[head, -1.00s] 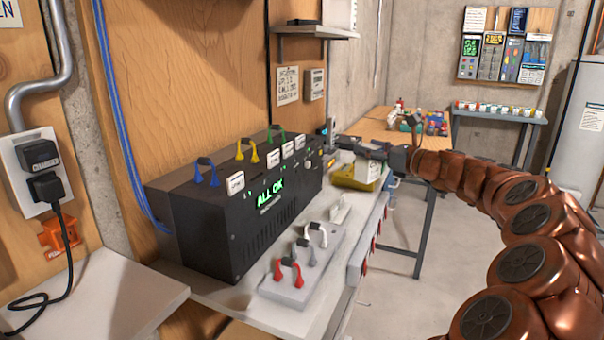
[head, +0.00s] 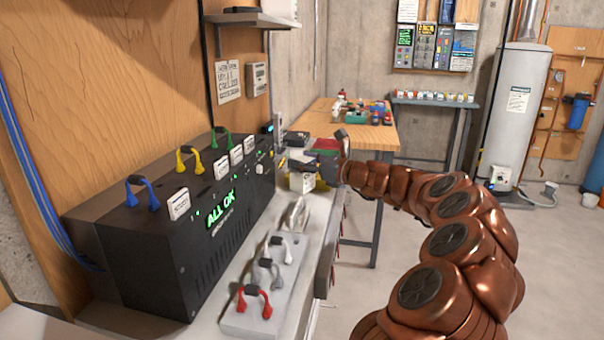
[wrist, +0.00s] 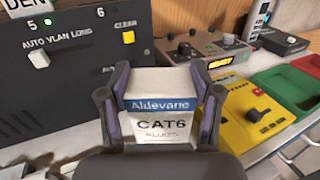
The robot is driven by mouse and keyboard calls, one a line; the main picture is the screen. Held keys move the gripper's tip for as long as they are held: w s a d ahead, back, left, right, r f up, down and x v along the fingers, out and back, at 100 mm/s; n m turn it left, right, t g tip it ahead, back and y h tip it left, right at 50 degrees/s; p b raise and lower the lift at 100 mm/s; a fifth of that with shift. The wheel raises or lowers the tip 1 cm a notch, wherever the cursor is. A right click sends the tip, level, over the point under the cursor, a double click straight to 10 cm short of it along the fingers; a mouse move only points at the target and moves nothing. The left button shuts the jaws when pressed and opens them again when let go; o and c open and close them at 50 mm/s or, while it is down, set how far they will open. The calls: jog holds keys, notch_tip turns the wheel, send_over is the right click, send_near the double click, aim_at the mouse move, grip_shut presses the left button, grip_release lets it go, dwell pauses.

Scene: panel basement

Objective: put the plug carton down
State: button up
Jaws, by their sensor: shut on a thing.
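The plug carton (wrist: 160,125) is a small white box with a blue band and the print "Aldevane CAT6 PLUGS". In the wrist view it sits upright between the two fingers of my gripper (wrist: 161,82), which is shut on it. In the head view the carton (head: 308,183) is small and partly hidden under my gripper (head: 316,167), over the bench beyond the black panel box. I cannot tell whether its bottom touches the bench top.
The black box (head: 150,255) with the "ALL OK" display stands left on the bench. A yellow device (wrist: 252,115), a green tray (wrist: 275,90) and a red tray (wrist: 312,66) lie right of the carton. A grey plate (head: 262,305) with coloured handles lies nearer on the bench.

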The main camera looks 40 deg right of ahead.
aim_at(310, 174)
jog(key=shift+f, duration=1.65)
jog(key=o, duration=1.4)
jog(key=shift+f, duration=0.1)
jog(key=shift+c, duration=0.2)
jog(key=shift+s+d, duration=0.1)
jog(key=shift+s, duration=0.15)
jog(key=v, duration=1.1)
jog(key=shift+s+b, duration=0.3)
jog(key=shift+b, duration=0.05)
